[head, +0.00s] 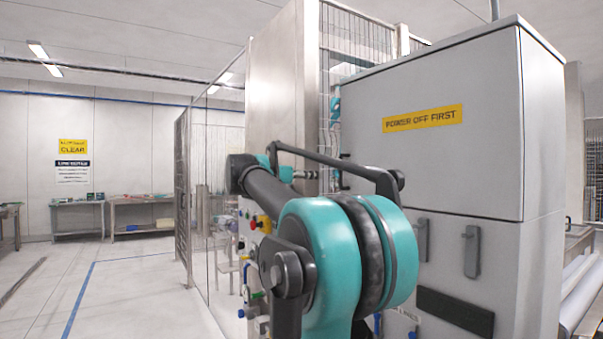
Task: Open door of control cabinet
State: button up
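The grey control cabinet (543,140) stands at the right, close to my arm. Its upper front panel (440,160) carries a yellow label (422,118) reading "POWER OFF FIRST" and looks flush with the cabinet. A seam separates it from the lower front, which has two dark grey upright fittings, one at the right (472,251) and one at the left (422,240). A dark rectangular panel (455,312) lies below them. My teal and dark arm covers the cabinet's lower left part. I cannot make out my gripper's fingers among the arm links.
A tall metal column (283,85) and mesh fence (182,190) stand left of the cabinet. A colored-button panel (262,223) shows behind my arm. Workbenches (77,217) line the far wall. White rolls (578,285) lie at the right. The left floor is clear.

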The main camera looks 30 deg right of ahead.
aim_at(340, 170)
jog(key=x, duration=0.5)
jog(key=r+x, duration=0.1)
jog(key=x, duration=1)
jog(key=shift+w+d+r, duration=0.15)
jog(key=shift+w+d, duration=0.1)
jog(key=shift+w, duration=0.25)
grip_shut()
